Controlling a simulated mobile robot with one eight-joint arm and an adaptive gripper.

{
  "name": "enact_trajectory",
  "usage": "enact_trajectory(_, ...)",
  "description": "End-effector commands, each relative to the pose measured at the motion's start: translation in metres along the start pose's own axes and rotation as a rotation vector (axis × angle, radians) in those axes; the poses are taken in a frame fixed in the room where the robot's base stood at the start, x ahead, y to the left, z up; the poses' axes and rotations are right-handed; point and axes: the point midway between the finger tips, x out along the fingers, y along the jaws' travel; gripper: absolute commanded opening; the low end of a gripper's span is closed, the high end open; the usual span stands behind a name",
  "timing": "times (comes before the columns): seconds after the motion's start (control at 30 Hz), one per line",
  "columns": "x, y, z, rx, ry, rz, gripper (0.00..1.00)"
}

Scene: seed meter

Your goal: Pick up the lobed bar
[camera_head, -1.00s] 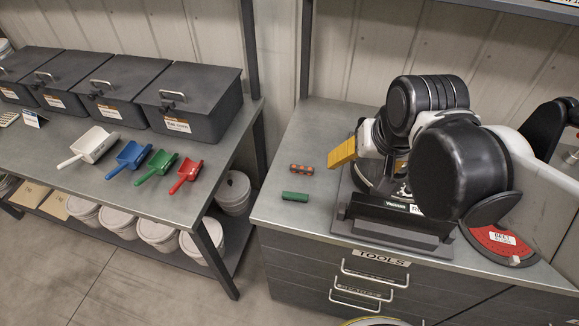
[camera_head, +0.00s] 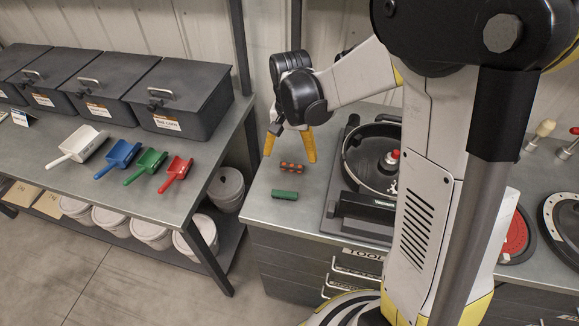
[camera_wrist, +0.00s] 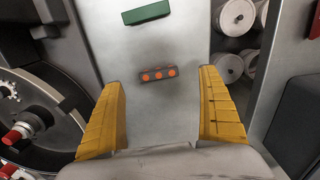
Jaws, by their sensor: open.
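A short dark bar with a row of round orange spots (camera_head: 291,167) lies on the grey counter; it looks like the lobed bar. It also shows in the wrist view (camera_wrist: 158,74), crosswise between my yellow fingertips and a little beyond them. A plain green bar (camera_head: 285,195) lies apart from it, nearer the counter's front edge, and shows at the top of the wrist view (camera_wrist: 146,13). My gripper (camera_head: 290,157) is open and empty above the counter, pointing down, with its fingers (camera_wrist: 162,82) on either side of the spotted bar. I see no contact with it.
A round black seed meter housing (camera_head: 375,155) on a dark stand is close to the right of the bars. Across a gap on the left, a bench (camera_head: 60,155) holds coloured scoops and lidded dark bins. The counter around both bars is clear.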

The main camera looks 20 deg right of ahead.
Motion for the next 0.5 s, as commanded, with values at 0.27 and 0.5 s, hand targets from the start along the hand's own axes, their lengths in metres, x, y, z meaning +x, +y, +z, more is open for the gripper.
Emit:
enact_trajectory(0.27,0.024,0.002,-0.004,0.000,0.001,0.000,0.88)
enact_trajectory(0.5,0.059,0.004,-0.007,-0.001,0.001,-0.001,0.88)
